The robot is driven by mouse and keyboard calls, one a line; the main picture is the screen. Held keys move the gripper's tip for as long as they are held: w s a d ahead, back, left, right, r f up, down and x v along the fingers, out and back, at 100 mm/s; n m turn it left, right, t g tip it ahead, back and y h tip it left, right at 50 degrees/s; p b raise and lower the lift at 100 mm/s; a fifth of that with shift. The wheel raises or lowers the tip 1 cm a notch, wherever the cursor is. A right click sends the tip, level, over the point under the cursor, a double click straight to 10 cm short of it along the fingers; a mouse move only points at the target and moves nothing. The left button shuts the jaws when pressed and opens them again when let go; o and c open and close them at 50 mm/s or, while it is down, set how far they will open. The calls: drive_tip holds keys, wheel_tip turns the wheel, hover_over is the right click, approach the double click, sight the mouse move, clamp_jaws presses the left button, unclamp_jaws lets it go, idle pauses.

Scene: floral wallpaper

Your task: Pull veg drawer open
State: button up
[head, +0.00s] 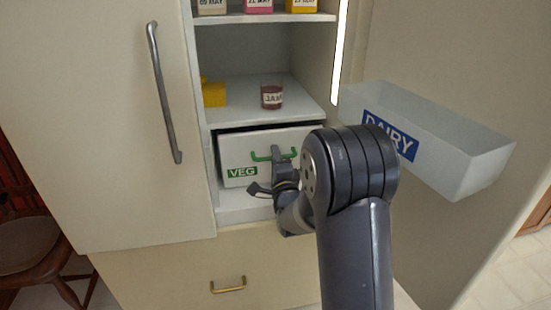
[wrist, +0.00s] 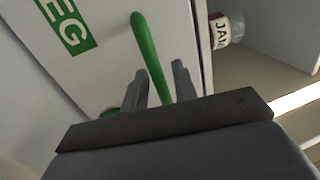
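The veg drawer (head: 238,148) is a white front with a green VEG label, low in the open fridge. A dark gap shows along its top edge; I cannot tell how far out it stands. Its green handle (head: 262,156) is partly hidden by my gripper in the head view. In the wrist view the green handle (wrist: 146,45) runs down between the two grey fingers of my gripper (wrist: 161,86). The fingers stand apart, one on each side of the bar, with space visible beside it. The VEG label also shows in the wrist view (wrist: 68,25).
A jam jar (head: 272,96) and a yellow object (head: 214,94) sit on the shelf above. A dairy bin (head: 430,135) juts from the open door at right. The closed left door (head: 110,120) and a lower drawer (head: 195,270) flank the opening.

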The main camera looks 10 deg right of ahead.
drive_tip(key=shift+c, duration=0.2)
clamp_jaws()
drive_tip(key=shift+s, duration=0.1)
